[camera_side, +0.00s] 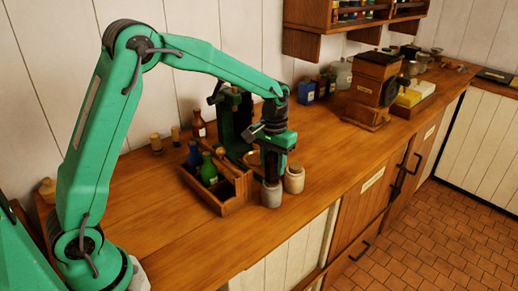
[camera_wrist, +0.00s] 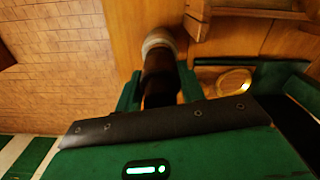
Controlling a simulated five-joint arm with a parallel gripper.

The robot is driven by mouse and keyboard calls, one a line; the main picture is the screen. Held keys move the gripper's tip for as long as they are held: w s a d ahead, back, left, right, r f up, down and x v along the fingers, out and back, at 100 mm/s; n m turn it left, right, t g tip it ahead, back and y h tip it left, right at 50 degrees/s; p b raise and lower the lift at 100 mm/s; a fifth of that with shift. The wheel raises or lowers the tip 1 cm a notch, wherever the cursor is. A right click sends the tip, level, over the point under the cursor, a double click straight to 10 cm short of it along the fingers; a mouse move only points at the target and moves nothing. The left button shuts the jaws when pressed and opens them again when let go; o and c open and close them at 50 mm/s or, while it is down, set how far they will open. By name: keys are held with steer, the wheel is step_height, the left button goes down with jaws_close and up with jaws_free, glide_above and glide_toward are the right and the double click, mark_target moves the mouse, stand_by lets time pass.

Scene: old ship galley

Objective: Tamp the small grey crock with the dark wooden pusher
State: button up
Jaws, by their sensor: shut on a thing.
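My gripper (camera_side: 272,154) points straight down at the front of the wooden counter. It is shut on the dark wooden pusher (camera_wrist: 160,72), which stands upright between the green fingers in the wrist view. The small grey crock (camera_side: 271,196) stands directly below, near the counter's front edge. The pusher's lower end is at the crock's mouth; I cannot tell how far inside it is. In the wrist view the crock's pale rim (camera_wrist: 158,40) shows around the pusher's far end. The crock's inside is hidden.
A cream crock (camera_side: 294,180) with a tan top stands close at the right. A wooden caddy (camera_side: 226,203) with bottles is close at the left. A green stand (camera_side: 232,122) and a brass-coloured dish (camera_wrist: 235,80) are behind. The counter is clear at front left.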

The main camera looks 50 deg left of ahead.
mark_target(273, 153)
steer(key=shift+r, duration=3)
steer(key=shift+s+d, duration=0.1)
